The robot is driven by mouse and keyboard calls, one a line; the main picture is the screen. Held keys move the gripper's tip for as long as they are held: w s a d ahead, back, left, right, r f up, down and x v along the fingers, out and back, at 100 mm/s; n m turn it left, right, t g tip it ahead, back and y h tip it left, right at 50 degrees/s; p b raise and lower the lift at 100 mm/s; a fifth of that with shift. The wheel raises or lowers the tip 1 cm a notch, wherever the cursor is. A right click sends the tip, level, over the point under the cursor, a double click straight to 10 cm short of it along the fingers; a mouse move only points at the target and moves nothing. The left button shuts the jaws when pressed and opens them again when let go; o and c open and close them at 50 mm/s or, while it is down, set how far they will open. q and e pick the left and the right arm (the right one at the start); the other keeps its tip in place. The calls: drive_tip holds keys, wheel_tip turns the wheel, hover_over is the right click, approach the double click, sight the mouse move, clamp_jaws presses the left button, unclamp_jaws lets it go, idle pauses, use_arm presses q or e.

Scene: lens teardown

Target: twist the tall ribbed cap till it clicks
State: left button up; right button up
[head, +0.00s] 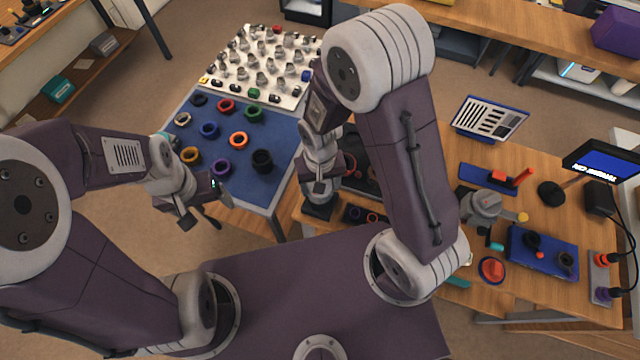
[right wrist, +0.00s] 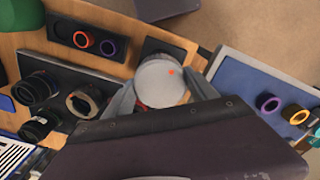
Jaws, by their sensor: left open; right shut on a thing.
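The cap, a round piece with a pale grey top and a small orange dot (right wrist: 160,82), stands between the fingers of my right gripper (right wrist: 162,98) in the right wrist view. The fingers are shut on its sides; its ribs are hard to make out. It is over a dark square base (right wrist: 172,47). In the head view my right gripper (head: 320,188) is at the left end of the wooden bench, above the dark base (head: 318,210), and hides most of the cap. My left gripper (head: 203,212) is open and empty, in the air by the blue mat's lower left edge.
The blue mat (head: 222,165) holds several coloured rings, with a white tray of small parts (head: 290,98) behind it. Close to the cap are a dark tray with rings (right wrist: 70,40) and black lens parts (right wrist: 38,88). A grey device (head: 485,205) stands further right on the bench.

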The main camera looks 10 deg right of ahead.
drive_tip(key=shift+m, duration=1.1)
drive_tip(key=shift+m, duration=0.6)
drive_tip(key=o, duration=1.4)
wheel_tip(320, 180, up, 9)
drive_tip(key=shift+r+p, duration=0.1)
drive_tip(key=shift+p, duration=0.4)
